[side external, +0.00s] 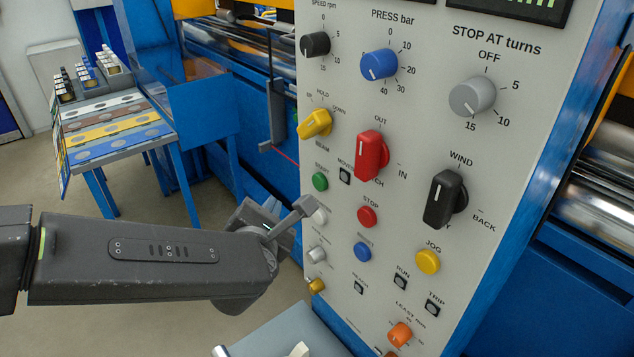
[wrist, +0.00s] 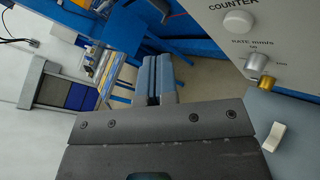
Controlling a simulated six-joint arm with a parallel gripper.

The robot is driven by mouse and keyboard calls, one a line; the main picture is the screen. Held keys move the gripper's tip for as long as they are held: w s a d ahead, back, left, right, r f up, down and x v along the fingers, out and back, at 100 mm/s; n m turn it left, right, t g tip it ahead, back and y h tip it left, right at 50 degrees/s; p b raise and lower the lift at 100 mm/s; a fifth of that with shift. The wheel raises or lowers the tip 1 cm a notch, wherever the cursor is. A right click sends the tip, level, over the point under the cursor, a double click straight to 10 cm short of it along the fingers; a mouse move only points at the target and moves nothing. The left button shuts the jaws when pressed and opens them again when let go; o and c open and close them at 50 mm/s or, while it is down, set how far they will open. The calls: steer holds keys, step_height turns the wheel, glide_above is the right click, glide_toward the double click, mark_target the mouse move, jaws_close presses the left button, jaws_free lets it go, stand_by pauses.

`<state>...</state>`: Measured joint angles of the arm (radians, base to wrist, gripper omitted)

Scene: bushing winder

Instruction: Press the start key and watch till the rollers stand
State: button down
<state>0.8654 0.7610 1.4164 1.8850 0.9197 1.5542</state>
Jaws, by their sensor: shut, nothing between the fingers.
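The green start key (side external: 320,181) sits on the grey control panel (side external: 405,190), left of the red stop key (side external: 367,215). My gripper (side external: 304,206) is shut and empty, its tips just below and left of the start key, in front of a white button. I cannot tell whether the tips touch the panel. In the wrist view my shut fingers (wrist: 157,75) point away from the camera with floor behind them; the start key is not seen there. Steel rollers (side external: 598,200) show at the right; whether they turn cannot be told.
A white rocker switch (wrist: 274,136) sits on a grey ledge. A blue-legged table (side external: 115,130) with coloured strips stands behind, over open floor.

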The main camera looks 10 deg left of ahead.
mark_target(319, 182)
steer(key=w+d, duration=0.4)
steer(key=shift+w+d, duration=0.2)
stand_by(2.1)
steer(key=shift+w+d, duration=0.3)
